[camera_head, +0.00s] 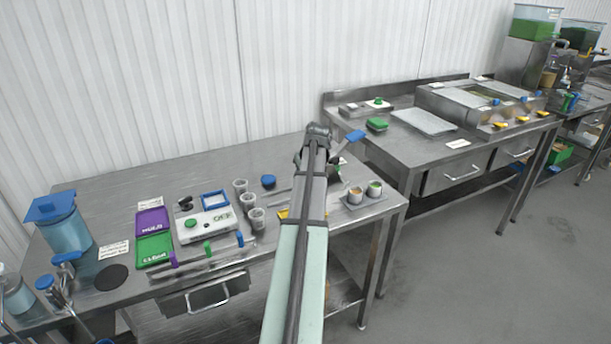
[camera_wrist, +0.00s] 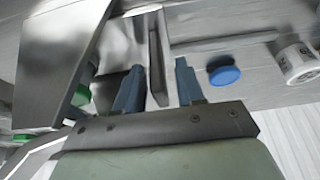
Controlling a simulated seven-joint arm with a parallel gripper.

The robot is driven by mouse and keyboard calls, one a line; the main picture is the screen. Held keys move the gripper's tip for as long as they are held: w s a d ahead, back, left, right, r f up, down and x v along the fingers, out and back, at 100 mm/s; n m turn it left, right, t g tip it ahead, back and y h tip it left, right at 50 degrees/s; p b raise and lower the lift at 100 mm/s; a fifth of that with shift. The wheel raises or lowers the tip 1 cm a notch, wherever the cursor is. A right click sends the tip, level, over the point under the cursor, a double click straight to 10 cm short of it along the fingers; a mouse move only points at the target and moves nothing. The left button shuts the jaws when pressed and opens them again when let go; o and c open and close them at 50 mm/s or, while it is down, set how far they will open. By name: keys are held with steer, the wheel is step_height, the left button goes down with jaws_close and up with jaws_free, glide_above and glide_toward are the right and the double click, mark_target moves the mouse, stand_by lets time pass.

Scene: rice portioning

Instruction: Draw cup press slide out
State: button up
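My gripper (camera_wrist: 160,66) is open in the wrist view, its two blue-grey fingers apart. A thin grey metal bar (camera_wrist: 156,62) shows beyond the gap between them; I cannot tell whether it touches either finger. A large shiny metal piece (camera_wrist: 50,60) is at the left, with a green part (camera_wrist: 80,95) beside it. In the head view my arm hides much of this area. Small cups (camera_head: 248,202) stand in a row on the near table; a printed white cup (camera_wrist: 297,63) shows in the wrist view. I cannot tell which part is the press slide.
A round blue piece (camera_head: 268,181) lies on the table, also in the wrist view (camera_wrist: 223,75). A small tray (camera_head: 366,207) holds two filled cups at the right. Purple (camera_head: 151,222) and green (camera_head: 154,250) panels are at the left. A second metal counter (camera_head: 440,150) stands right.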

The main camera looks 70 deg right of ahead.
steer(key=shift+f, duration=0.2)
steer(key=shift+c, duration=0.4)
jaws_close()
steer(key=shift+w, duration=0.15)
